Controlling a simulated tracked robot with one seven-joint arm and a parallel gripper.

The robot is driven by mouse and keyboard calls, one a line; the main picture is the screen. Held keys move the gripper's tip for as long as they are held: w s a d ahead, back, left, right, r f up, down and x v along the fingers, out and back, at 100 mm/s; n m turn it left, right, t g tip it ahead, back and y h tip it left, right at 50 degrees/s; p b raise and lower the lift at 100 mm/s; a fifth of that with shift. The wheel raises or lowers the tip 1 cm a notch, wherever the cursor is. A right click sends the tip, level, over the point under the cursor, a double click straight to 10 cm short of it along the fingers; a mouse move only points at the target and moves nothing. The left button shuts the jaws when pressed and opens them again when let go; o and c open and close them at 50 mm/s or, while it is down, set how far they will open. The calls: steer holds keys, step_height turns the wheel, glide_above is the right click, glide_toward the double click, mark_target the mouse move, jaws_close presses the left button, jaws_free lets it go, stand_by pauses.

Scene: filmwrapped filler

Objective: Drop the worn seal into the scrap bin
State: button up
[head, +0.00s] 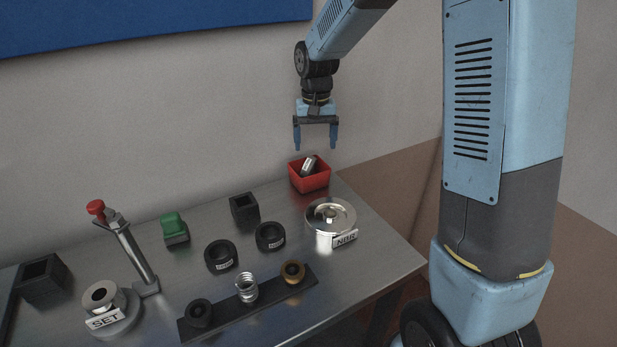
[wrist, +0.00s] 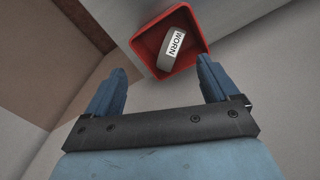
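The worn seal (head: 308,165) is a pale ring with a label; it lies tilted inside the red scrap bin (head: 311,183) at the table's back right corner. In the wrist view the seal (wrist: 168,55) shows its "WORN" label inside the red bin (wrist: 200,20). My gripper (head: 316,146) hangs above the bin with its blue fingers pointing down. It is open, with nothing between the fingers; the wrist view also shows the gap between the fingertips (wrist: 165,75). The seal's lower part is hidden by the bin wall in the head view.
A silver dish labelled NBR (head: 331,214) stands just in front of the bin. Two black rings (head: 221,255), a black square cup (head: 244,210), a green-topped block (head: 174,228), a strip of parts (head: 247,304), a red-knobbed lever (head: 130,247) and a SET fixture (head: 103,305) occupy the table.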

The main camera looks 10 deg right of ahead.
steer(key=shift+o, duration=0.7)
step_height(320, 180, up, 14)
steer(key=shift+f, duration=0.15)
steer(key=s+d+t, duration=0.2)
steer(key=s+d, duration=0.2)
steer(key=s, duration=0.5)
steer(key=s+d+r+t, duration=0.1)
steer(key=s+d, duration=0.4)
steer(key=s, duration=0.4)
steer(key=s+d+t, duration=0.2)
steer(key=s+d, duration=0.2)
steer(key=s, duration=0.6)
steer(key=shift+d+r+t, duration=0.15)
steer(key=shift+d+t, duration=0.15)
steer(key=shift+d, duration=0.05)
